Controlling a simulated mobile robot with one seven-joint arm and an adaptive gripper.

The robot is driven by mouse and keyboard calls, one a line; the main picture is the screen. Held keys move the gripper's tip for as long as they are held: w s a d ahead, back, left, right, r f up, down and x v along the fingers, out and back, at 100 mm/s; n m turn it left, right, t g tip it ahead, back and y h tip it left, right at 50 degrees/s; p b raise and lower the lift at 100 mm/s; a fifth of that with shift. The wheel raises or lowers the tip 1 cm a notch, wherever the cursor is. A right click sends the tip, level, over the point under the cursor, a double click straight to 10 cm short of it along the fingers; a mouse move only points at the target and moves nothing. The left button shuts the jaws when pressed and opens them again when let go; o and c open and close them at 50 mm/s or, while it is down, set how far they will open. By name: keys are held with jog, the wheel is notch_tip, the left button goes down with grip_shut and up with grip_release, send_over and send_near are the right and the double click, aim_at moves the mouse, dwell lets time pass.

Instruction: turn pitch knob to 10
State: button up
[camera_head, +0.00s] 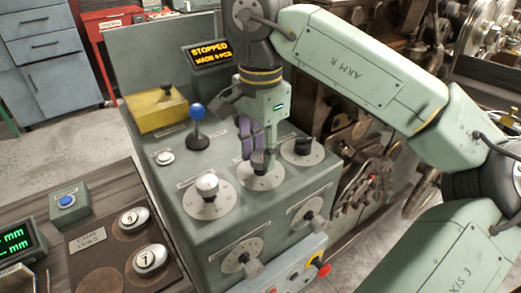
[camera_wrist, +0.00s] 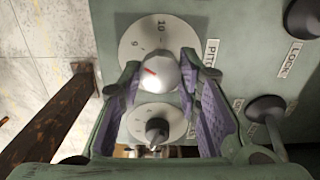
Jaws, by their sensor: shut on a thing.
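The pitch knob (camera_wrist: 168,74) is a pale rounded knob with a red mark, on a white dial plate (camera_wrist: 133,32) beside the PITCH label (camera_wrist: 211,52). The red mark points left and slightly up, toward the 9 side; the 10 stands at the top of the plate in the wrist view. My gripper (camera_wrist: 166,84) has its purple-padded fingers on both sides of the knob and is shut on it. In the head view my gripper (camera_head: 258,155) points down over the middle dial (camera_head: 266,182) on the machine's top, hiding most of the knob there.
Another dial with a pale knob (camera_head: 207,185) stands to the left and one with a black knob (camera_head: 303,146) to the right. A blue-ball lever (camera_head: 196,113) stands behind. Front-face knobs (camera_head: 250,262) lie below. The display (camera_head: 209,53) reads STOPPED.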

jog(key=m+b, duration=0.2)
jog(key=m, duration=0.4)
jog(key=shift+b, duration=0.35)
jog(key=m+b, duration=0.1)
jog(key=m, duration=0.4)
jog(key=shift+m, duration=0.3)
jog(key=o, duration=1.1)
jog(key=shift+o, duration=0.2)
jog(key=shift+r, duration=0.1)
